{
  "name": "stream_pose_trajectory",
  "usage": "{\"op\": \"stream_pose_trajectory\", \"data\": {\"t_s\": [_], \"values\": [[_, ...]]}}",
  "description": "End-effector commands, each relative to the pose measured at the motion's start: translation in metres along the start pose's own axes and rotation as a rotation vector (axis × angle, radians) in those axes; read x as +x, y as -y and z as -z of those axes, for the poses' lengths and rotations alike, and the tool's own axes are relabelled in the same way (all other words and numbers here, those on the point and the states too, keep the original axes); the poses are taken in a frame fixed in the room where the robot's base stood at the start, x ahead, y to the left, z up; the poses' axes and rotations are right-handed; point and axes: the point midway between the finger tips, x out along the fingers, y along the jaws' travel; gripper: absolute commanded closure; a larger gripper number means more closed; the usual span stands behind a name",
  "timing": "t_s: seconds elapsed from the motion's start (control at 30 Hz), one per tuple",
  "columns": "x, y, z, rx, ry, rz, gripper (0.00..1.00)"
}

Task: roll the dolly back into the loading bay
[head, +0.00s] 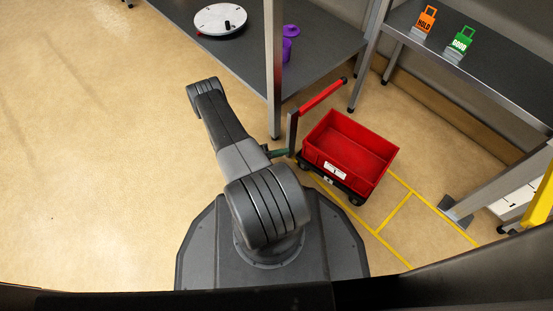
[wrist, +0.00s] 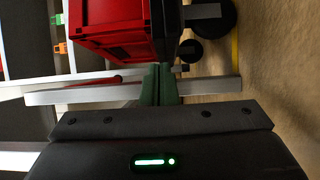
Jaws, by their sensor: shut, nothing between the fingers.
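The dolly (head: 355,196) is a low black wheeled base with a red bin (head: 350,150) on it. It has an upright grey post (head: 292,133) and a red handle grip (head: 321,97). It stands at the upper left end of the yellow-lined loading bay (head: 394,213) on the floor, partly over the lines. My gripper (head: 287,152) is low beside the foot of the post. In the wrist view its green fingers (wrist: 160,84) are together and empty, in front of the post (wrist: 90,94). I cannot tell whether they touch it.
A dark table (head: 240,45) with a white disc (head: 220,19) and purple bottle (head: 288,45) stands behind. A table leg (head: 273,70) rises close to the handle. Left floor is clear.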

Motion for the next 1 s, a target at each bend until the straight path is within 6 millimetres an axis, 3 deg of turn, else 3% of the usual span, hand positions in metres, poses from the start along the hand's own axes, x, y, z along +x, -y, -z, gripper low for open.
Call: {"op": "stream_pose_trajectory", "data": {"t_s": [0.3, 0.83, 1.0], "values": [[0.035, 0.001, 0.0, 0.001, 0.002, 0.001, 1.0], [0.041, 0.0, 0.0, 0.001, 0.0, 0.0, 1.0], [0.056, -0.002, -0.015, -0.003, 0.004, -0.001, 1.0]]}}
